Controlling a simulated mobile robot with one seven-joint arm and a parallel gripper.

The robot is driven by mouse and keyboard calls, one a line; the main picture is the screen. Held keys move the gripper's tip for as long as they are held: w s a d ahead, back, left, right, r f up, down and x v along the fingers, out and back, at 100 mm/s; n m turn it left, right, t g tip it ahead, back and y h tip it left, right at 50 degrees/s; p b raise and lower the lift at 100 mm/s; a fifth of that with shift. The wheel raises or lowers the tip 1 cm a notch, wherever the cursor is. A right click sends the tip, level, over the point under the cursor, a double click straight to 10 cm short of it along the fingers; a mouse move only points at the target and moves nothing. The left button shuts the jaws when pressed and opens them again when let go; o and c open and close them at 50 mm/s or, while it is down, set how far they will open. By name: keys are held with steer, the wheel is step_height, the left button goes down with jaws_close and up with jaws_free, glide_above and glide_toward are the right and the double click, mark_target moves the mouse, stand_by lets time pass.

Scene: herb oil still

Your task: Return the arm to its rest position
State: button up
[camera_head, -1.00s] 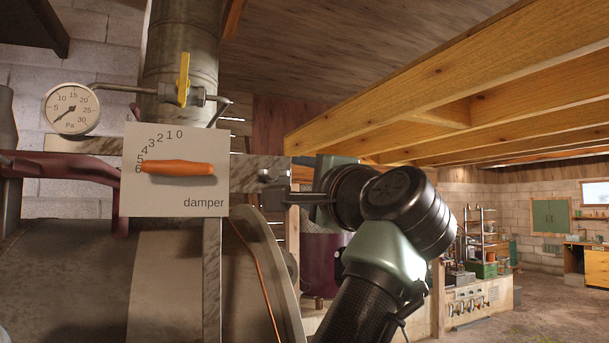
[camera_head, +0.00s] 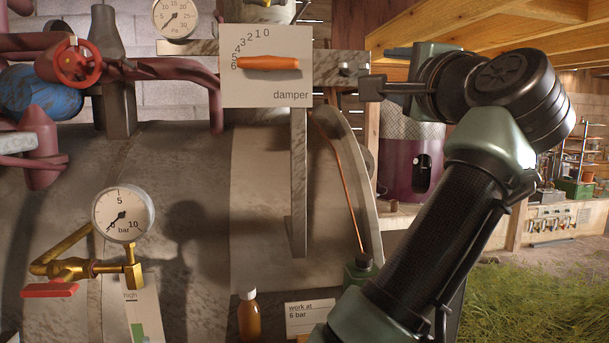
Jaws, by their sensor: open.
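My gripper (camera_head: 374,70) is at the upper right of centre, pointing left, with its fingers apart and nothing seen between them. My arm (camera_head: 430,240) rises from the bottom right and bends at a large black joint. The fingertips are just right of the damper plate (camera_head: 300,80) in the picture, near the end of its flat bracket. Whether they touch the bracket cannot be told. The orange damper lever (camera_head: 268,63) lies level, its left end by the 6.
A large grey vessel (camera_head: 190,180) fills the left, with a bar gauge (camera_head: 123,213), a red valve wheel (camera_head: 75,63) and pipes. An amber bottle (camera_head: 248,318) and a card (camera_head: 312,319) stand low in the middle. Wooden beams (camera_head: 450,35) hang at upper right. Grass (camera_head: 540,300) lies at lower right.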

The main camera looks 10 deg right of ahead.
steer(key=s+a+f+n+t+b, duration=0.3)
steer(key=s+a+f+n, duration=0.2)
steer(key=s+a+n, duration=0.4)
steer(key=s+a+f+n+t+b, duration=0.4)
steer(key=s+a+n, duration=0.5)
steer(key=s, duration=0.5)
step_height(320, 180, down, 2)
steer(key=shift+a, duration=0.4)
